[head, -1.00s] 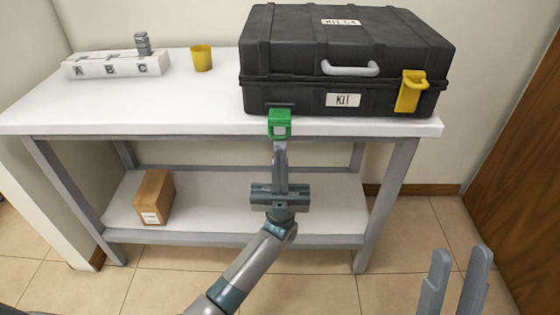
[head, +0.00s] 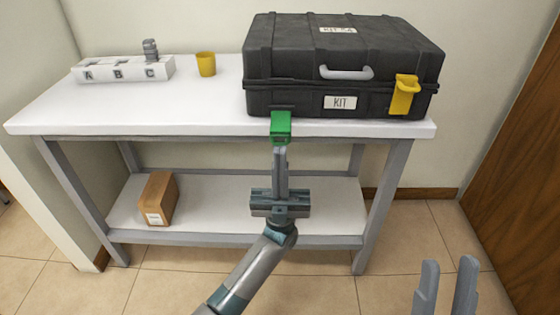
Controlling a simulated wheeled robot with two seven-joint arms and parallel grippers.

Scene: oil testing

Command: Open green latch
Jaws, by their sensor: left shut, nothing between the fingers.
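The black kit case (head: 290,98) stands closed on the white table. Its green latch (head: 281,125) is at the left of the front face, jutting out toward me over the table's front edge. My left gripper (head: 281,152) is shut and empty, pointing up at the latch. Its fingertips are right at the latch's lower edge; I cannot tell whether they touch it. The latch hides part of the case front behind it. My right gripper (head: 446,268) is open and empty at the lower right, well away from the case.
A yellow cup (head: 206,64) and a white block labelled A, B, C (head: 122,70) stand left on the table (head: 190,110). A cardboard box (head: 157,198) is on the lower shelf.

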